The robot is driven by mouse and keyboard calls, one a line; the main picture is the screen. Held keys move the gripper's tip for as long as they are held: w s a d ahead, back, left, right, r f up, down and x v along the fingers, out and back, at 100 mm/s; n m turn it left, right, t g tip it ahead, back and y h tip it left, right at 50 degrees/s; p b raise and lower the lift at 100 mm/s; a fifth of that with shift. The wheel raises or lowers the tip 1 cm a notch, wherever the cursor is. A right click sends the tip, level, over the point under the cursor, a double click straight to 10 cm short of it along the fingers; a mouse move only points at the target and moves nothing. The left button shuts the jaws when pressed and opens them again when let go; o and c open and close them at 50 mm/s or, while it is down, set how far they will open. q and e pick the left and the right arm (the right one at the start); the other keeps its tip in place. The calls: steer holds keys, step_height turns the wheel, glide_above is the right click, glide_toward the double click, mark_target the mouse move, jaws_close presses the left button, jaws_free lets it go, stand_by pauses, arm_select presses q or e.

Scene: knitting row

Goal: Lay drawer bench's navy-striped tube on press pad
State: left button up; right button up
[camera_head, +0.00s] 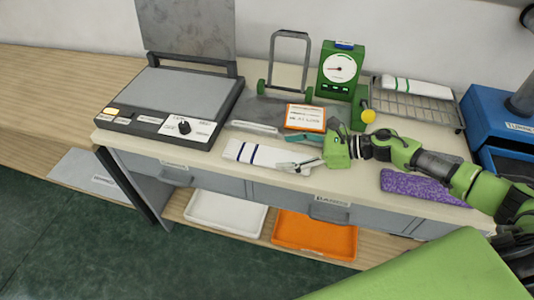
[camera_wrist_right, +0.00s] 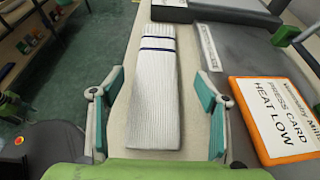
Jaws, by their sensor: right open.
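The navy-striped tube (camera_head: 243,152) is a flat white ribbed knit with two navy stripes near one end. It lies on the drawer bench (camera_head: 262,185) near its front edge. In the right wrist view the tube (camera_wrist_right: 155,105) lies lengthwise between my open fingers, with gaps on both sides. My right gripper (camera_head: 288,152) is open and empty at the tube's right end; it also shows in the wrist view (camera_wrist_right: 159,80). The press pad (camera_head: 180,92) is the bare grey plate of the press at the back left, its upper plate raised. My left gripper is not in view.
An orange-framed press card (camera_head: 305,117) lies behind my right gripper. Behind it stand a metal frame (camera_head: 272,50) and a green dial gauge (camera_head: 340,70). A wire rack (camera_head: 420,105) holds another white tube. Purple fabric (camera_head: 420,187) lies at the right front.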

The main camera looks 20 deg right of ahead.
mark_target(270, 155)
steer(key=shift+w+a+f+p, duration=0.1)
steer(key=shift+w+a+p, duration=0.15)
steer(key=shift+a+p, duration=0.4)
steer(key=p+x, duration=0.1)
steer(key=x, duration=0.2)
steer(key=shift+w+a+f, duration=0.1)
steer(key=shift+a+f, duration=0.1)
steer(key=shift+f, duration=0.1)
steer(key=shift+w+a+f, duration=0.1)
steer(key=shift+a, duration=0.05)
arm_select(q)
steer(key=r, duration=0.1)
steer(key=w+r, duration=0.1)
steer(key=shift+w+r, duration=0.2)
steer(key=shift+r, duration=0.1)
arm_select(e)
steer(key=c, duration=1)
